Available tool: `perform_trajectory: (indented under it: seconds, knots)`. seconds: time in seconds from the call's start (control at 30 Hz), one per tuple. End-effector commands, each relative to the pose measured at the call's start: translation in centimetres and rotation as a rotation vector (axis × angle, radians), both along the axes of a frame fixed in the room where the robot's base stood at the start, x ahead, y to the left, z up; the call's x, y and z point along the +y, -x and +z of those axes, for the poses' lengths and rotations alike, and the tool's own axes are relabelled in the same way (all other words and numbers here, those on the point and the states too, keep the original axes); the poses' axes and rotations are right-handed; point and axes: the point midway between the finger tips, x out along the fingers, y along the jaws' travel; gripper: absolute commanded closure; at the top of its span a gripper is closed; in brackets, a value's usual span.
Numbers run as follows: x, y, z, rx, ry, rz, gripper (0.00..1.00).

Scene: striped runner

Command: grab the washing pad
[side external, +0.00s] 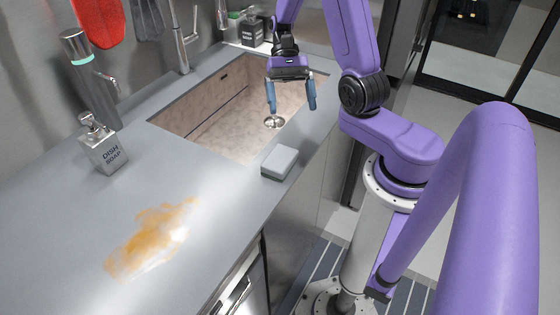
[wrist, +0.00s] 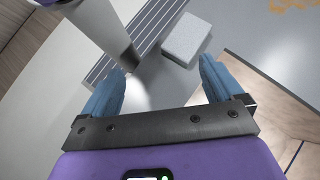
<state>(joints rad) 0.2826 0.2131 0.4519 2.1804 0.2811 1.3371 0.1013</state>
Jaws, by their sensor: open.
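The washing pad (side external: 280,161) is a small pale grey block lying flat on the counter at the sink's near corner. It also shows in the wrist view (wrist: 186,39), ahead of my fingertips and right of centre. My gripper (side external: 291,106) is open with blue fingers pointing down, above the sink's right side. It is empty, farther back than the pad and higher, not touching it. Both fingers also show in the wrist view (wrist: 158,82), with a clear gap between them.
The sink basin (side external: 205,125) opens left of my gripper. A dish soap bottle (side external: 102,147) stands on the left of the counter (side external: 60,215). An orange stain (side external: 152,238) marks the front counter. A faucet (side external: 179,40) and another bottle (side external: 251,30) stand behind. The counter around the pad is clear.

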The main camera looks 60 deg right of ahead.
Motion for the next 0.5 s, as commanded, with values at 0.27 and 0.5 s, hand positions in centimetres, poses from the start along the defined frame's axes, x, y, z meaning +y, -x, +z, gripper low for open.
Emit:
perform_trajectory:
  seconds: [0.27, 0.5]
  knots:
    - [-2.3, 0.5, -0.9, 0.100, -0.107, -0.306, 0.06]
    - [-4.0, 1.6, -1.6, 0.161, -0.211, -0.549, 0.06]
